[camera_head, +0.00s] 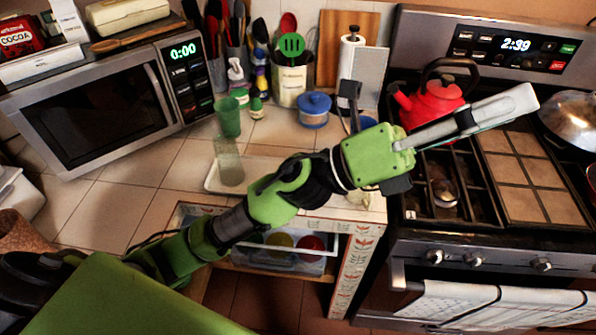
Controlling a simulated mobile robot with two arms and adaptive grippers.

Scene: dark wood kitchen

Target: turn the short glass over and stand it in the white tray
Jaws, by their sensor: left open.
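A green tumbler (229,117) stands on the tiled counter in front of the microwave's right side. A clear greyish glass (228,163) stands nearer me, at the left end of the white tray (211,182). The green tumbler looks the shorter of the two; I cannot tell which way up either is. The rest of the tray is largely hidden behind my left arm. My left gripper (375,155) is open, over the counter's right end near the stove, well to the right of both glasses. I see nothing held in it. My right gripper is not in view.
A microwave (95,100) fills the left of the counter. Utensil holders, a blue lidded pot (314,110) and a paper towel stand (350,60) line the back. A red kettle (430,102) sits on the stove. An open drawer (300,262) is below the counter.

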